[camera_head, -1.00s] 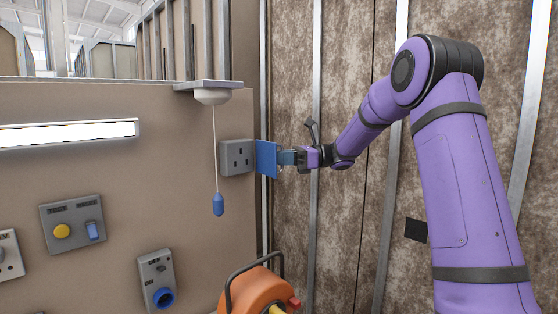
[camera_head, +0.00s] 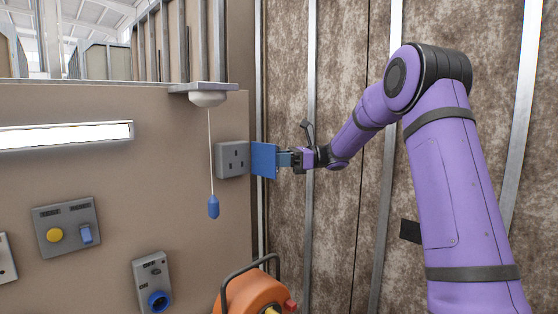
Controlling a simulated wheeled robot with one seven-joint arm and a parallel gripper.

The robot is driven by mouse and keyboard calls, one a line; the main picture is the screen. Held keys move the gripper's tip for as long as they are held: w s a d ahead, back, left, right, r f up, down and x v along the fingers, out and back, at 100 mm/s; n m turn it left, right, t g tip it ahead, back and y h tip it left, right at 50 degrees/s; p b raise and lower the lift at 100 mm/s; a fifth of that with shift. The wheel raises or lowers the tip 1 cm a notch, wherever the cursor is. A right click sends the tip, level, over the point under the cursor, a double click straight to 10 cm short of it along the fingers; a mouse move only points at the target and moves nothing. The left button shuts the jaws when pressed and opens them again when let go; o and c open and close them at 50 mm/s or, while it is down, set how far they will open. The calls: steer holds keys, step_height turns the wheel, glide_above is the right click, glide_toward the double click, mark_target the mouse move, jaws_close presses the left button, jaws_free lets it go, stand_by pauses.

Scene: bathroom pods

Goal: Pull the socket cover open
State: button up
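The grey wall socket (camera_head: 233,159) sits on the beige panel, near the panel's right edge, with its dark pin holes uncovered. Its blue cover (camera_head: 263,160) stands swung out at the socket's right side, sticking out from the wall. My purple arm reaches in from the right.
A pull cord with a blue end (camera_head: 213,207) hangs just left of the socket. An orange cable reel (camera_head: 254,292) stands below. A switch plate with a yellow button (camera_head: 56,235) and a blue-ringed outlet (camera_head: 158,300) are at lower left. A brown stone-like wall is behind my arm.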

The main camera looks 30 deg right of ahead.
steer(key=v, duration=1.1)
steer(key=shift+f, duration=0.1)
steer(key=shift+a, duration=0.1)
stand_by(0.4)
steer(key=s+a+r+n+g+h, duration=0.1)
steer(key=s+a+n+g+h, duration=0.2)
steer(key=s+a+n+h, duration=0.95)
steer(key=s+a+f+n+t+h, duration=0.1)
steer(key=s+n, duration=0.3)
steer(key=s, duration=0.9)
steer(key=s+a+f+n+t+h, duration=0.2)
steer(key=s+f+n+t+h, duration=0.1)
steer(key=s, duration=1)
steer(key=shift+f+n+h, duration=0.45)
steer(key=shift+f+n, duration=0.2)
steer(key=shift+f, duration=0.1)
